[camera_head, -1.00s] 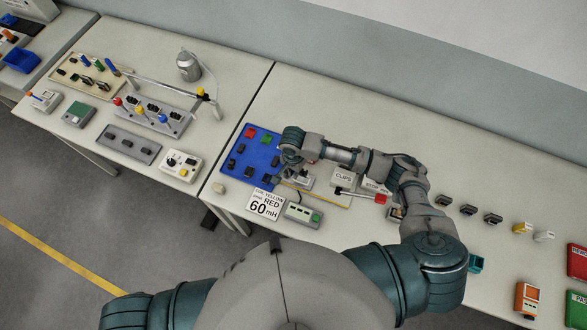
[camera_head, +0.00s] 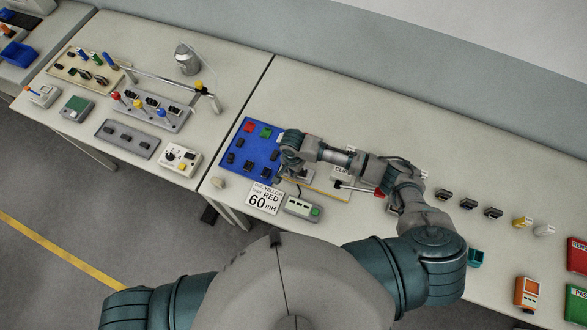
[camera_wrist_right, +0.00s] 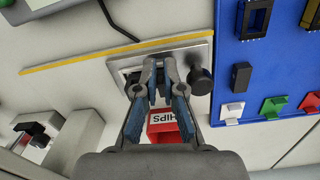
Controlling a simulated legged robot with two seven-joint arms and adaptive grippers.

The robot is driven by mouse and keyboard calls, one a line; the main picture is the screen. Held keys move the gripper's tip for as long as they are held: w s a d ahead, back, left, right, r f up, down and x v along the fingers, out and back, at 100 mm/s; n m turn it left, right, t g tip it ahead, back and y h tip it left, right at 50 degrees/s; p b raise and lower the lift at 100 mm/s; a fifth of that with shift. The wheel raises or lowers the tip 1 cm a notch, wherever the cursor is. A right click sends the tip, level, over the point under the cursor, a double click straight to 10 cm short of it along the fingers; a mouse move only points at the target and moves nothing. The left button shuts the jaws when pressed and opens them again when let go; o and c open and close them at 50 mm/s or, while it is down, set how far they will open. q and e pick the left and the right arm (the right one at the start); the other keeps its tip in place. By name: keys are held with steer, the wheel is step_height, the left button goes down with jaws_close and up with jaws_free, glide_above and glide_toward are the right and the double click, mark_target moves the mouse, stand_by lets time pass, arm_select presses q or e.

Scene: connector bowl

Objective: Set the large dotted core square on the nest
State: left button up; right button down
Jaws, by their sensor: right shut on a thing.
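My right gripper (camera_wrist_right: 159,92) is shut on a small dark piece between its fingertips, which I take to be the large dotted core. The fingers hide most of it, and I cannot see its dots. The gripper is over a grey metal fixture plate (camera_wrist_right: 176,54) with a black knob (camera_wrist_right: 200,80) on its right. The nest appears to be on this plate, behind the fingertips; I cannot tell whether the piece touches it. In the head view my right wrist (camera_head: 293,145) covers the gripper and much of the fixture. My left gripper is out of view.
A blue board (camera_head: 245,150) with dark, red and green pieces lies left of the fixture. A card reading 60 mH (camera_head: 263,199) and a small meter (camera_head: 303,208) stand in front. A red box (camera_wrist_right: 163,128) is close by in the wrist view. A yellow strip (camera_wrist_right: 80,60) edges the fixture.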

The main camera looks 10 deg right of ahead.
steer(key=shift+d+f, duration=0.15)
steer(key=shift+f, duration=0.05)
steer(key=c, duration=1.2)
jaws_free()
steer(key=shift+r, duration=0.1)
step_height(320, 180, up, 12)
steer(key=shift+w, duration=0.25)
steer(key=shift+s+f, duration=0.1)
steer(key=shift+f, duration=0.1)
